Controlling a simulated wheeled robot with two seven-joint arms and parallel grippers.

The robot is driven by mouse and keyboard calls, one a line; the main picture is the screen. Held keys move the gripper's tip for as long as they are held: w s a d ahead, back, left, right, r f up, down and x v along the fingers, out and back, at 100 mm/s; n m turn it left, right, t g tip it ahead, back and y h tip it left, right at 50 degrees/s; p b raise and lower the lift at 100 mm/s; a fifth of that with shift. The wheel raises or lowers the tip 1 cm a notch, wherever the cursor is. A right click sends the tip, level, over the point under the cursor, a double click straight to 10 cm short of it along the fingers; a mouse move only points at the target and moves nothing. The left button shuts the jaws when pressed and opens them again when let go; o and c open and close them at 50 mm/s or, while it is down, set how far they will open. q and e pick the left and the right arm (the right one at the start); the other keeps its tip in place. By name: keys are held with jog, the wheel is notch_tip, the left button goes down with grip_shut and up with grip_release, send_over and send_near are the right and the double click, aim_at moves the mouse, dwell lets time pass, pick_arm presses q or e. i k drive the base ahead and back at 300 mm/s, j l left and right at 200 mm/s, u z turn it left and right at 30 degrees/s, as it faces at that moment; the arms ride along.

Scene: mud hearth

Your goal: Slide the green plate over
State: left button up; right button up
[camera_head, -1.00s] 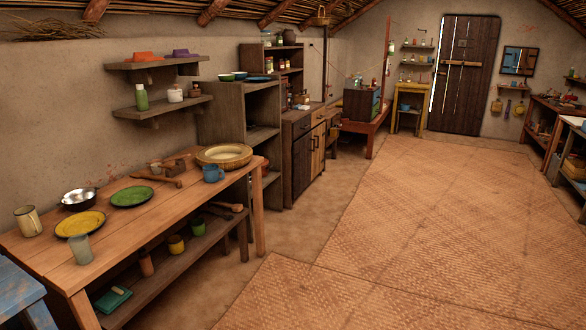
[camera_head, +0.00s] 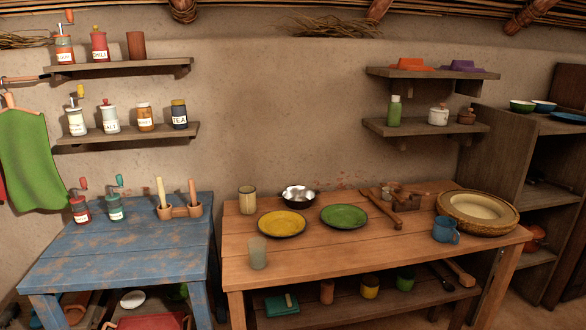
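The green plate (camera_head: 344,217) lies flat on the wooden table (camera_head: 300,265), near its middle. A yellow plate (camera_head: 282,223) lies just to its left. A dark metal bowl (camera_head: 299,195) stands behind and between the two plates. A wooden tool (camera_head: 384,208) lies just right of the green plate. Neither of my grippers shows in the view.
A frosted cup (camera_head: 258,252) stands at the table's front left and a beige mug (camera_head: 247,199) at the back left. A blue mug (camera_head: 446,229) and a wide basket (camera_head: 477,211) stand at the right. The table is clear in front of the green plate. A blue table (camera_head: 120,255) adjoins at left.

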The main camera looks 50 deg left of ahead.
aim_at(342, 215)
jog(key=i+l+u, duration=0.25)
jog(key=i+u, duration=0.15)
jog(key=i+l+u, duration=0.35)
jog(key=i+l, duration=0.05)
